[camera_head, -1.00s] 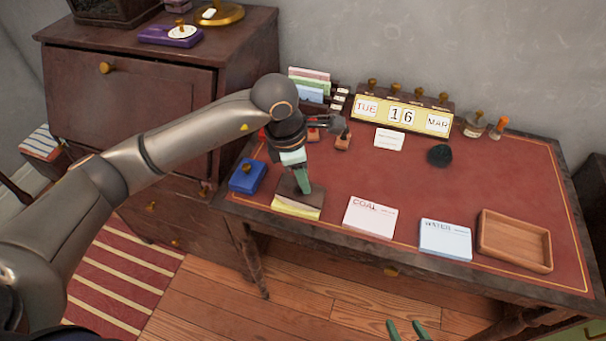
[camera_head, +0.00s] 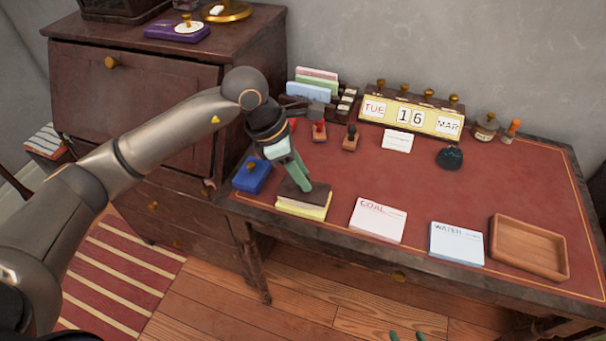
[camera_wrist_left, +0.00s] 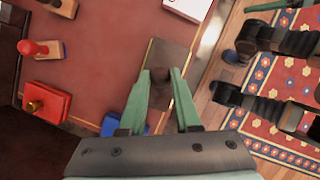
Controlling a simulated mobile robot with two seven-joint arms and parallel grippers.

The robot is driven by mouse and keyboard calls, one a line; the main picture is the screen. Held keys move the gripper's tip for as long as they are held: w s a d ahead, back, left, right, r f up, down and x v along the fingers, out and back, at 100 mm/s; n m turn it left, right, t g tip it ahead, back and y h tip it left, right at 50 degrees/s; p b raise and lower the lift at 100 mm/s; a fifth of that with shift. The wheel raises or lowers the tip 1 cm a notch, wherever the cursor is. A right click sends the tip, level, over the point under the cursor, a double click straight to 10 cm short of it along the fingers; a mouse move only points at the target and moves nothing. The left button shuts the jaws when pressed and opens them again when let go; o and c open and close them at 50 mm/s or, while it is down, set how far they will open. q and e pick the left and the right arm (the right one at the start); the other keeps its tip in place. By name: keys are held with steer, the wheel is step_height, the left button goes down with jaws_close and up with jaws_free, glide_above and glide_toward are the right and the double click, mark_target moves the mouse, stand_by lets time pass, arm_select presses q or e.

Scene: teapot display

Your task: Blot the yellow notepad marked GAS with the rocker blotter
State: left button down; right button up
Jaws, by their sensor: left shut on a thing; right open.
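My left gripper (camera_head: 304,184) is shut on the dark brown rocker blotter (camera_head: 294,193), gripping its small knob from above. The blotter lies over the yellow notepad (camera_head: 303,210), whose yellow front edge shows below it. Its top and any GAS marking are hidden. In the left wrist view the green fingers (camera_wrist_left: 162,77) stand either side of the knob, and the blotter (camera_wrist_left: 171,55) covers nearly all of the pad. I cannot tell how firmly the two touch. My right gripper (camera_head: 406,337) is open and empty at the bottom edge, only its fingertips showing.
A blue box (camera_head: 251,175) stands close left of the notepad. The COAL pad (camera_head: 378,222), WATER pad (camera_head: 457,245) and empty wooden tray (camera_head: 527,248) lie to the right. Stamps and the calendar (camera_head: 410,117) stand behind. The red desk middle is clear.

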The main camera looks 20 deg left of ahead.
stand_by(0.3)
arm_select(q)
steer(key=shift+r+p, duration=2.25)
steer(key=shift+r, duration=1.3)
steer(key=s+a+r+m+g+y+p, duration=0.2)
steer(key=s+r+m+g+p, duration=0.1)
steer(key=m, duration=0.8)
steer(key=s+a+r+m+g+y+p, duration=0.2)
steer(key=s+a+r+m+g+p, duration=0.1)
steer(key=m, duration=0.9)
steer(key=s+r+p, duration=0.1)
steer(key=s+p, duration=0.1)
steer(key=s, duration=0.1)
steer(key=shift+s+a+r, duration=0.2)
steer(key=shift+a+r, duration=0.05)
steer(key=shift+a, duration=0.05)
steer(key=shift+d+f, duration=0.1)
